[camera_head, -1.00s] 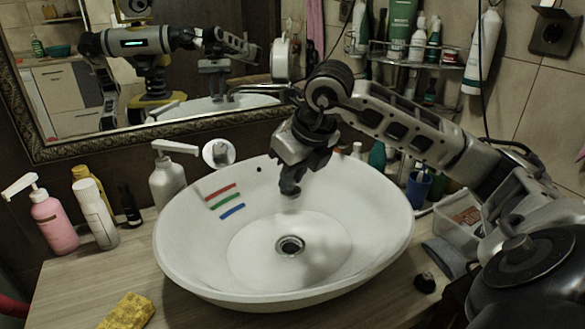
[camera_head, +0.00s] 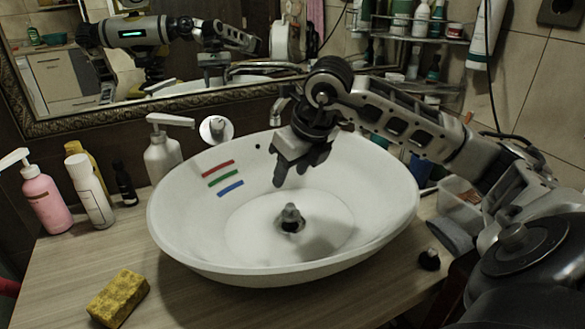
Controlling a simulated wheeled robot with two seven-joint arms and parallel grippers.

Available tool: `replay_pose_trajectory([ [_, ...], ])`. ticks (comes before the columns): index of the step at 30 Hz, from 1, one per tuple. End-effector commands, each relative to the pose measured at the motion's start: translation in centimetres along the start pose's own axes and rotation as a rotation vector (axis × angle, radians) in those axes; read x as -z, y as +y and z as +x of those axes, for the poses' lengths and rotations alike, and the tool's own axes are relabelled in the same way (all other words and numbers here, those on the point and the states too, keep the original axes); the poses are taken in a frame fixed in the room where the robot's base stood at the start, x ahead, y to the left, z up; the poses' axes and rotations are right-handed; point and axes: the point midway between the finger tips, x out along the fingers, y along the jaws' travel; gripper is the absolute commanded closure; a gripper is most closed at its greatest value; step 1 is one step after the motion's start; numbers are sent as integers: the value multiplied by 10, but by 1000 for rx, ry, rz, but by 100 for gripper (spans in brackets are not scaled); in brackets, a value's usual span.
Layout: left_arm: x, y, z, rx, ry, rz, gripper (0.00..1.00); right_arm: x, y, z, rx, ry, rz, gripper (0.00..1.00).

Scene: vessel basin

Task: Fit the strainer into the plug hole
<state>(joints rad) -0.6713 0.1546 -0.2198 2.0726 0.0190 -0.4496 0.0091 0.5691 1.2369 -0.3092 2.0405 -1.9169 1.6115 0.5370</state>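The strainer (camera_head: 291,213), a small grey metal piece with an upright knob, stands at the plug hole (camera_head: 291,226) in the white basin (camera_head: 180,240). It covers most of the hole; a dark part of the opening shows below it. I cannot tell whether it is fully seated. My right gripper (camera_head: 296,172) is above and behind the strainer, apart from it. Its fingers look spread and empty. My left gripper is not directly in view.
Red, green and blue marks (camera_head: 224,177) lie on the basin's inner left wall. Bottles (camera_head: 47,200) stand left, a yellow sponge (camera_head: 118,298) lies front left, and a small black object (camera_head: 429,260) sits right of the basin.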

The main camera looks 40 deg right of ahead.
Motion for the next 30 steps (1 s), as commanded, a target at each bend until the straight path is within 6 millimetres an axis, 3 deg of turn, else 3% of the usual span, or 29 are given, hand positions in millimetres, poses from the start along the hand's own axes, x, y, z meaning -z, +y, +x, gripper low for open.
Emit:
replay_pose_trajectory([
  [19, 4, 1, 2, 1, 6, -4, 28, -1, 0, -2, 0, 0, 0, 56],
  [30, 37, 2, -24, 2, 4, -2, 28, -21, 0, -50, -1, -1, 0, 56],
])
